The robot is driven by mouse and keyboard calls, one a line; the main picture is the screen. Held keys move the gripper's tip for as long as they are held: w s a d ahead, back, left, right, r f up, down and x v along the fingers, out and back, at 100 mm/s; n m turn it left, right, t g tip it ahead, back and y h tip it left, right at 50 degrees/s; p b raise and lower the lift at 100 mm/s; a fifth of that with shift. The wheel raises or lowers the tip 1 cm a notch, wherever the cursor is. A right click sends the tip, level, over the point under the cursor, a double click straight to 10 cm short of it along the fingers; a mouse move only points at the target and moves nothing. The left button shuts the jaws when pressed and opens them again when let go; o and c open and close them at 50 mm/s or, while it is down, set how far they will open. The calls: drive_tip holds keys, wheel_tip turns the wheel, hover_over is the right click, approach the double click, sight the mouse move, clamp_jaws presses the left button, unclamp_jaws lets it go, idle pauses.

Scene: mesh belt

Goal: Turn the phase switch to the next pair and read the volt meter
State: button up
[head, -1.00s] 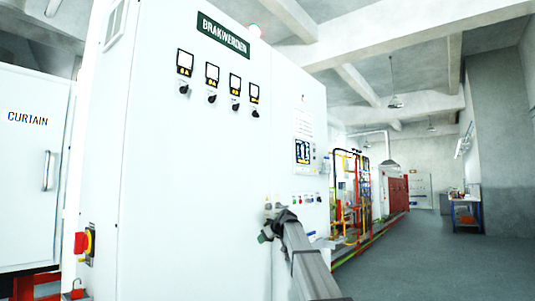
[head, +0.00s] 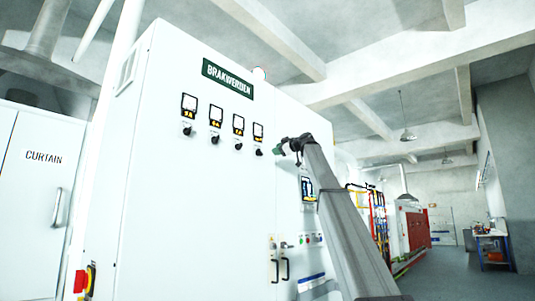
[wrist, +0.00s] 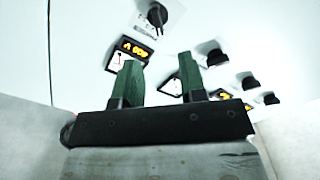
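A row of several dial meters, the leftmost (head: 189,107) and rightmost (head: 258,132) among them, is on the white cabinet in the head view. Each has a lit orange label and a black rotary switch below it, such as the rightmost switch (head: 259,152). The labels are too small to tell which is the volt meter. My gripper (head: 278,150) is just right of the rightmost switch, apart from it in the picture. A black switch (wrist: 157,15) and a lit meter label (wrist: 133,48) lie beyond.
A green BRAKWERDEN sign (head: 228,78) is above the meters. A screen (head: 307,188) and black door handles (head: 279,269) are lower on the cabinet. A red and yellow switch (head: 85,280) is at lower left. Open floor (head: 450,268) lies to the right.

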sight(261, 152)
drive_tip(key=x, duration=1)
drive_tip(key=shift+w+a+r, duration=0.2)
drive_tip(key=shift+a+r, duration=0.05)
drive_tip(key=shift+r, duration=0.05)
clamp_jaws()
